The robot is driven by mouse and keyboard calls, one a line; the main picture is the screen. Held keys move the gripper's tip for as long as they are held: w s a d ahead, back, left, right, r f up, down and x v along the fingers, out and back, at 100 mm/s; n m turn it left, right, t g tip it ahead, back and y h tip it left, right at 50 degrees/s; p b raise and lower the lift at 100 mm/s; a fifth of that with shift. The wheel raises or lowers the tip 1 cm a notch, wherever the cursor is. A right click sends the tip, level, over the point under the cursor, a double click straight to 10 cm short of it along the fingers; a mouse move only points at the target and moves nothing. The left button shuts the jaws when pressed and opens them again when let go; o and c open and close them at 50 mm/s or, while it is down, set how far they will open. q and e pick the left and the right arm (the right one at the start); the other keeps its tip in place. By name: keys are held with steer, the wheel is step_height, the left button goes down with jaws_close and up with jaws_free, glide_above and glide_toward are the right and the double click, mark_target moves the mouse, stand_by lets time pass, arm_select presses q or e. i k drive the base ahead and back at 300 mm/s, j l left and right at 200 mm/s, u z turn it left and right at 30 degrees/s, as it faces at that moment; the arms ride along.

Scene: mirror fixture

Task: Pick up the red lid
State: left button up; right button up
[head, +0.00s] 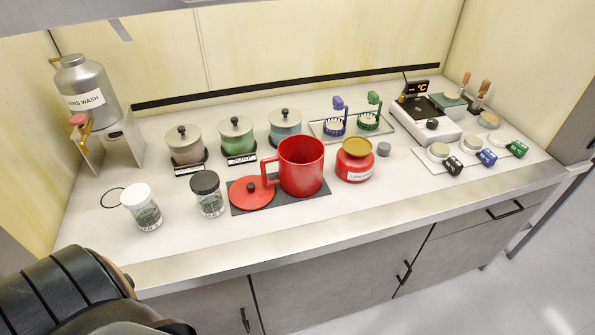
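The red lid (249,193) is a flat round disc with a small dark knob on top. It lies on the dark mat (282,206) on the counter. A large red mug (302,166) stands upright on the same mat just right of the lid, with its handle toward the lid. The mug is open at the top. A dark part of my own arm fills the lower left corner, in front of the counter. Neither gripper's fingertips can be seen.
A dark-capped glass jar (207,194) stands close left of the lid, and a white-capped jar (142,207) farther left. Lidded grey, green (237,140) and blue pots stand behind. A red jar (355,161) is right of the mug. The counter's front strip (300,228) is clear.

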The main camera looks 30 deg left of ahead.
mark_target(247, 192)
steer(key=u, duration=1.35)
steer(key=k+j+z, duration=0.2)
steer(key=j, duration=0.15)
